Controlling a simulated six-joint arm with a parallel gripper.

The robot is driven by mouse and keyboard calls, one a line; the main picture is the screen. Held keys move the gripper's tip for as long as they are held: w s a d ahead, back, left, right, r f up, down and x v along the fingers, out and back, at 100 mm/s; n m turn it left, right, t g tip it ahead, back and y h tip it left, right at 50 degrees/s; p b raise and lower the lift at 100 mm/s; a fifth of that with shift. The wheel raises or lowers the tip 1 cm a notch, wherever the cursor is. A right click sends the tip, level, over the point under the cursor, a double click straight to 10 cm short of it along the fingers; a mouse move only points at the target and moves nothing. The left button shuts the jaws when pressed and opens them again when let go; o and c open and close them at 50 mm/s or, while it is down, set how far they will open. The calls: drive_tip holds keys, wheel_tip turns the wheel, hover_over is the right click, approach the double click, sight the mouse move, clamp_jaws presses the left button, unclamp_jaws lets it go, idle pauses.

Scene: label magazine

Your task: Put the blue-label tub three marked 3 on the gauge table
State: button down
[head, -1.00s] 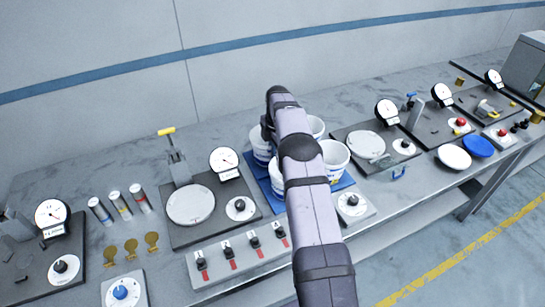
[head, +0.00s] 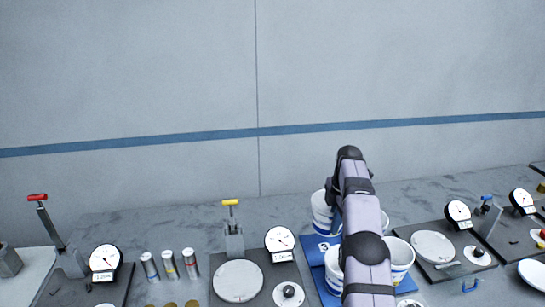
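Several white tubs with blue labels stand on a blue mat (head: 310,262) right of centre: one at the back left (head: 320,214), one at the front left (head: 333,272), one at the front right (head: 401,262), and part of one at the back right (head: 385,221). Round plates with dial gauges stand left (head: 237,282) and right (head: 433,247) of the mat. My arm rises across the tubs. My gripper's fingers are hidden behind the wrist, near the back-left tub.
A yellow-handled lever press (head: 233,240) stands behind the left plate, and a red-handled one (head: 62,245) is at far left. Several small cylinders (head: 170,265) stand between them. A white disc (head: 535,272) lies at the right edge. The bench behind the tubs is clear.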

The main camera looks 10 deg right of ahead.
drive_tip(key=shift+a+r, duration=0.1)
drive_tip(key=s+a+r+m+h+p, duration=0.1)
drive_tip(key=s+a+r+m+p, duration=0.15)
drive_tip(key=s+a+m, duration=0.4)
drive_tip(key=s+a+r+m+p, duration=0.2)
drive_tip(key=s+a+r+m, duration=0.15)
drive_tip(key=s+m, duration=0.5)
drive_tip(key=s+f+m+g+b, duration=0.1)
drive_tip(key=s+f+m+b, duration=0.3)
drive_tip(key=s+f+m, duration=0.2)
drive_tip(key=shift+a+f+m+g+b, duration=0.2)
drive_tip(key=shift+f+m+g+b, duration=0.1)
drive_tip(key=shift+f+m, duration=0.25)
drive_tip(key=shift+r, duration=0.2)
